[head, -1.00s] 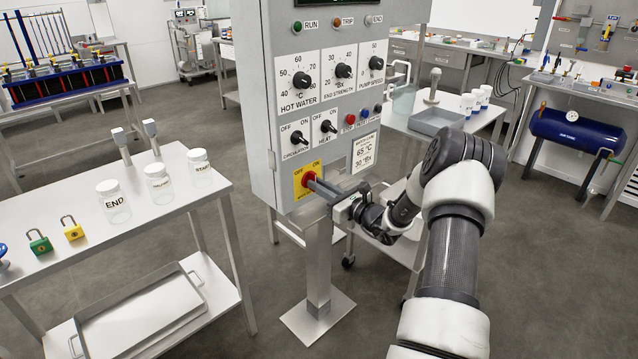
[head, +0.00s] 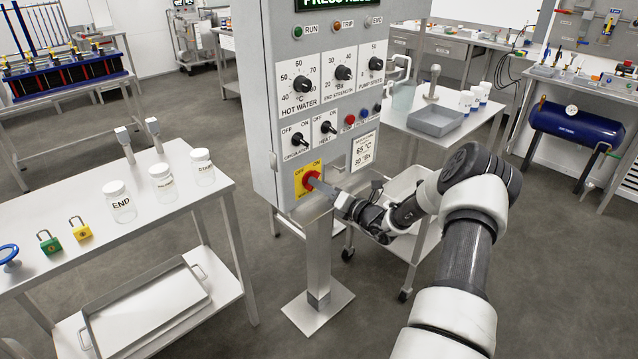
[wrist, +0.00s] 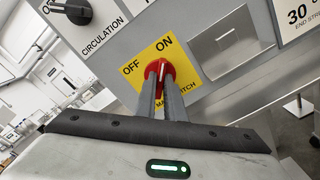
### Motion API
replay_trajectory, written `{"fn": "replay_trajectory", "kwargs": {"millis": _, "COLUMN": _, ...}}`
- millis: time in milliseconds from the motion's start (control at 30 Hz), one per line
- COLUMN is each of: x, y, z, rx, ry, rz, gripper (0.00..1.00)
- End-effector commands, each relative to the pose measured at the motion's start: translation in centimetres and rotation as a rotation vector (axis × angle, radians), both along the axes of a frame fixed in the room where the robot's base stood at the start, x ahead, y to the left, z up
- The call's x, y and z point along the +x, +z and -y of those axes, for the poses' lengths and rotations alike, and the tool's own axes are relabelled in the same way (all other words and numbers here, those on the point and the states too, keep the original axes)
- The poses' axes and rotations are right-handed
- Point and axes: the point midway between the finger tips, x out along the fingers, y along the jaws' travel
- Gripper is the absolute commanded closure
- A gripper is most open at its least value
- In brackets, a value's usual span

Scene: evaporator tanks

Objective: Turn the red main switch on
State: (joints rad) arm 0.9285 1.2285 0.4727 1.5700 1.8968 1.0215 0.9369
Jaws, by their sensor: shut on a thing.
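The red main switch (head: 311,180) sits on a yellow OFF/ON plate (head: 300,186) at the lower left of the grey control panel's front. It also shows in the wrist view as a red knob (wrist: 158,68) with a pale pointer mark, on the yellow plate (wrist: 186,60). My gripper (head: 318,184) reaches in from the right, its two fingers shut on the knob, one on each side. In the wrist view the pointer mark looks close to upright, toward the ON word, and the picture is tilted. The fingertips (wrist: 159,80) partly hide the knob and the lower lettering.
Above the switch are the CIRCULATION knob (head: 297,139), the HEAT knob (head: 328,127), push buttons and larger dials. A setpoint label (head: 363,151) is right of it.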

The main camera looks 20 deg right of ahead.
Motion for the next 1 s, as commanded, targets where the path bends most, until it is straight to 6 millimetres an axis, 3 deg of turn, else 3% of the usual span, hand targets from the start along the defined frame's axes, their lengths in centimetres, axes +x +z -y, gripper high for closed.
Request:
{"fn": "replay_trajectory", "kwargs": {"millis": 633, "x": -0.14, "y": -0.26, "z": -0.05, "rx": 0.046, "ry": 0.001, "rz": -0.021, "gripper": 1.0}}
{"fn": "replay_trajectory", "kwargs": {"millis": 667, "x": -0.14, "y": -0.26, "z": -0.05, "rx": 0.046, "ry": 0.001, "rz": -0.021, "gripper": 0.86}}
{"fn": "replay_trajectory", "kwargs": {"millis": 733, "x": -0.12, "y": -0.24, "z": -0.05, "rx": 0.045, "ry": 0.001, "rz": -0.02, "gripper": 0.74}}
{"fn": "replay_trajectory", "kwargs": {"millis": 1000, "x": -0.06, "y": -0.1, "z": -0.02, "rx": 0.043, "ry": 0.001, "rz": -0.018, "gripper": 0.72}}
